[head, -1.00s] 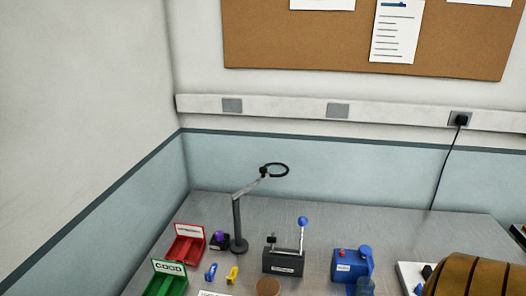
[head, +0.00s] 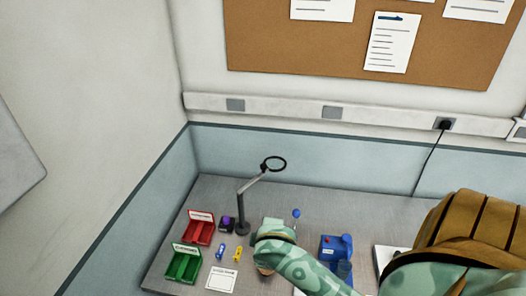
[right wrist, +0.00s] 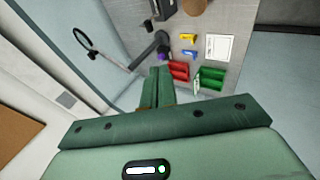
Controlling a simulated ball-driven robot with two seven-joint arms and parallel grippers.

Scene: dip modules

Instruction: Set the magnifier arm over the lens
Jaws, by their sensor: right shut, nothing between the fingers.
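The magnifier arm is a grey post (head: 241,212) with a slanted bar that ends in a black ring (head: 275,164), at the back left of the table in the head view. The ring also shows at the upper left of the right wrist view (right wrist: 84,38). A small dark block with a purple top (head: 227,223) stands just left of the post; I cannot tell whether it is the lens. My right gripper (right wrist: 160,72) is shut and empty, apart from the magnifier. In the head view its fingers are hidden behind my green arm. My left gripper is out of view.
A red bin (head: 201,228) and a green bin (head: 184,264) stand at the left, with blue and yellow clips (head: 238,254) and a white card (head: 222,279) beside them. My arm partly covers a lever device (head: 296,214). A blue device (head: 335,246) stands right of it.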

